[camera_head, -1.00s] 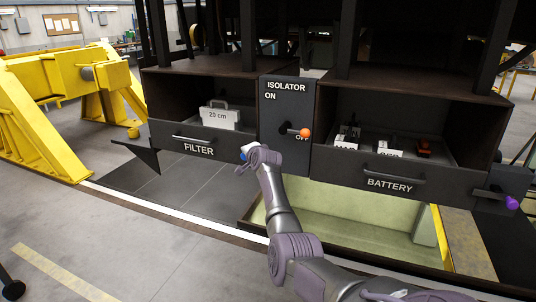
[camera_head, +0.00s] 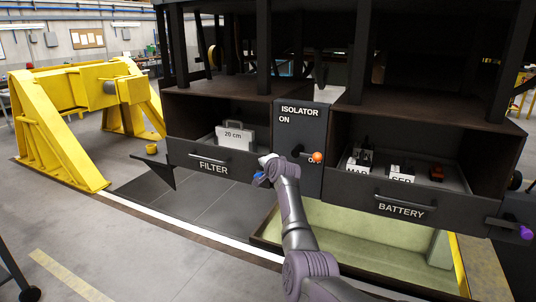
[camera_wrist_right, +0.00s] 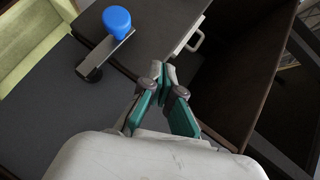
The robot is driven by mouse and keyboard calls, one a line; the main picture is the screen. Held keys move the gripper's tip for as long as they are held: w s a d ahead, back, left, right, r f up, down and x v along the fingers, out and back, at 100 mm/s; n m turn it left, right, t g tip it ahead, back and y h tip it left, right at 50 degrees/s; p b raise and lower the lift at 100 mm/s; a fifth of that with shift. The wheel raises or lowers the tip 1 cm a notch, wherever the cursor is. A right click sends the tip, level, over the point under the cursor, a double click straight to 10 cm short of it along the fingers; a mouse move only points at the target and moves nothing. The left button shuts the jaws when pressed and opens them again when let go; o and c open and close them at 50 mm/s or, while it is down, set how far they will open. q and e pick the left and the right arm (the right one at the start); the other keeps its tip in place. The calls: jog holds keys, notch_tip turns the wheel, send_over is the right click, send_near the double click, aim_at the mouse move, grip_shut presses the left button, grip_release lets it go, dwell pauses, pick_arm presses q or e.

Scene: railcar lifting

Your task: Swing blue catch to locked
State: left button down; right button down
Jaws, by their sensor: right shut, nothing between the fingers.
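The blue catch shows in the right wrist view as a round blue knob (camera_wrist_right: 117,22) on a flat metal lever (camera_wrist_right: 107,54), beside the dark drawer front. In the head view a bit of the blue catch (camera_head: 258,180) shows at the right end of the FILTER drawer, partly hidden by my right arm. My right gripper (camera_wrist_right: 160,76) is shut and empty, with its fingertips apart from the knob and lever. In the head view the right gripper (camera_head: 267,160) is just above the blue catch. My left gripper is in neither view.
The FILTER drawer (camera_head: 185,158) holds a "20 cm" case. The isolator panel (camera_head: 284,140) has an orange-knobbed handle (camera_head: 317,157) close right of my gripper. The BATTERY drawer (camera_head: 350,198) is further right, with a purple knob (camera_head: 526,232) at its end. Open floor lies at left front.

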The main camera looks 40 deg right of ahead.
jog(key=s+a+r+b, duration=0.2)
jog(key=s+a+r, duration=0.3)
jog(key=s+a+f+n+g+y+b, duration=0.1)
jog(key=s+a+f+n+g, duration=0.3)
jog(key=f, duration=1)
jog(key=a+f+n+t+y, duration=0.1)
jog(key=a+f+n, duration=0.3)
jog(key=f, duration=0.9)
jog(key=s+a+f+n+g+y+b, duration=0.15)
jog(key=a+f, duration=0.45)
jog(key=f, duration=0.8)
jog(key=s+a+f+n+g, duration=0.1)
jog(key=s+a+f+n, duration=0.25)
jog(key=s+f, duration=0.55)
jog(key=s+a+f+n+g, duration=0.2)
jog(key=s+a+f, duration=0.2)
jog(key=s+f, duration=0.5)
jog(key=s+a+f+n+g+y, duration=0.1)
jog(key=s+a+f, duration=0.3)
jog(key=s, duration=0.8)
jog(key=s+a+f+n+g+b, duration=0.1)
jog(key=s+a+f+n+g, duration=0.1)
jog(key=s+f, duration=0.6)
jog(key=s+a+f+n+g+y+b, duration=0.1)
jog(key=s+a+f+n, duration=0.3)
jog(key=s, duration=1.3)
notch_tip(320, 180, down, 3)
jog(key=shift+s+a+r+g+y, duration=0.2)
jog(key=shift+a+g+y, duration=0.2)
jog(key=shift+a, duration=0.65)
